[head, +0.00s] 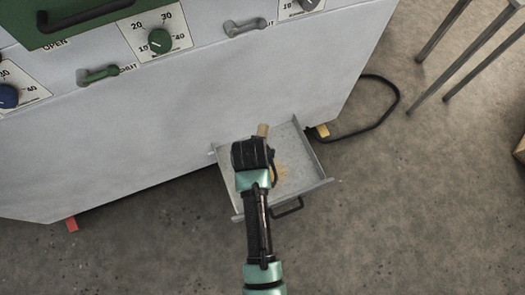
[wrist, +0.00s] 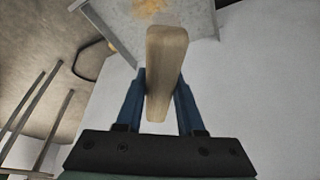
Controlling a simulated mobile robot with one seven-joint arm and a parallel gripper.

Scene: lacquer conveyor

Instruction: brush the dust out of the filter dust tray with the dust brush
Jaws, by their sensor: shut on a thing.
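The filter dust tray (head: 298,146) is a shallow grey metal drawer with a black handle (head: 287,207), pulled out at the foot of the white machine. Tan dust (head: 281,172) lies on its floor, partly hidden by my arm. The dust also shows in the wrist view (wrist: 150,7), at the top. My gripper (wrist: 160,98) is shut on the wooden handle of the dust brush (wrist: 165,62). The brush's bristles are hidden. In the head view my gripper is over the tray, with the brush's wooden end (head: 262,130) showing beyond it. I cannot tell whether the brush touches the tray.
The white machine (head: 170,120) stands behind the tray, with dials and small handles on its upper panel. A black cable (head: 395,95) loops on the floor to the right. Metal legs (head: 470,50) stand at the upper right. The concrete floor (head: 400,220) right of the tray is clear.

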